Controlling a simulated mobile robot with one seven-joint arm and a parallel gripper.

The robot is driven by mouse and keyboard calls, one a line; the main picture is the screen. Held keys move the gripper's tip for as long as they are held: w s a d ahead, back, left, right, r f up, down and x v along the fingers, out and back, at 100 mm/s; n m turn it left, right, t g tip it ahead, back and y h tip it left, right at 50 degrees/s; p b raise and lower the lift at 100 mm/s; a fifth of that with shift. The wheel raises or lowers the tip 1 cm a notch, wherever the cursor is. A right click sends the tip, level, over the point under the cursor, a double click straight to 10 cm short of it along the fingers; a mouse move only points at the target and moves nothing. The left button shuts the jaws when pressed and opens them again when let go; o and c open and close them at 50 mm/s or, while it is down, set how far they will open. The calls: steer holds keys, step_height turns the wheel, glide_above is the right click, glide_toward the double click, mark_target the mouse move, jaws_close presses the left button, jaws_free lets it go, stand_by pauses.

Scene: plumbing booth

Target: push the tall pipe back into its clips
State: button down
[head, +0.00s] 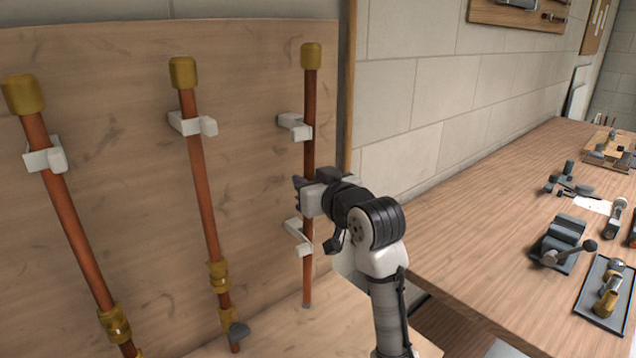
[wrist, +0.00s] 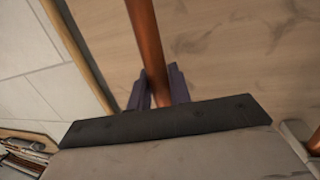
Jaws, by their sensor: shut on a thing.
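The tall copper pipe (head: 309,95) with a brass cap stands nearly upright at the right of the wooden panel. My gripper (head: 302,190) is shut on it between the upper white clip (head: 292,122) and the lower white clip (head: 297,236). The pipe passes at the right ends of both clips and does not look seated in them; the exact depth is hard to tell. In the wrist view the pipe (wrist: 147,40) runs between the dark fingers (wrist: 160,90). The gripper hides part of the pipe in the head view.
Two other copper pipes, the middle one (head: 202,180) and the left one (head: 70,210), stand in clips on the panel (head: 250,120). A workbench (head: 480,220) with a vise (head: 562,242) and fittings is at the right. The panel around the held pipe is clear.

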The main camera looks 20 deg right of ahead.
steer(key=shift+w+a+r, duration=0.1)
steer(key=shift+w+a, duration=0.1)
steer(key=shift+w, duration=0.25)
steer(key=shift+w+a, duration=0.15)
steer(key=shift+w, duration=0.3)
steer(key=c, duration=1.6)
jaws_free()
steer(key=shift+c, duration=0.2)
steer(key=o, duration=0.3)
steer(key=shift+w+g, duration=0.2)
steer(key=shift+g, duration=0.1)
steer(key=shift+s, duration=0.1)
steer(key=b+v, duration=0.3)
steer(key=v, duration=1)
steer(key=shift+s, duration=0.45)
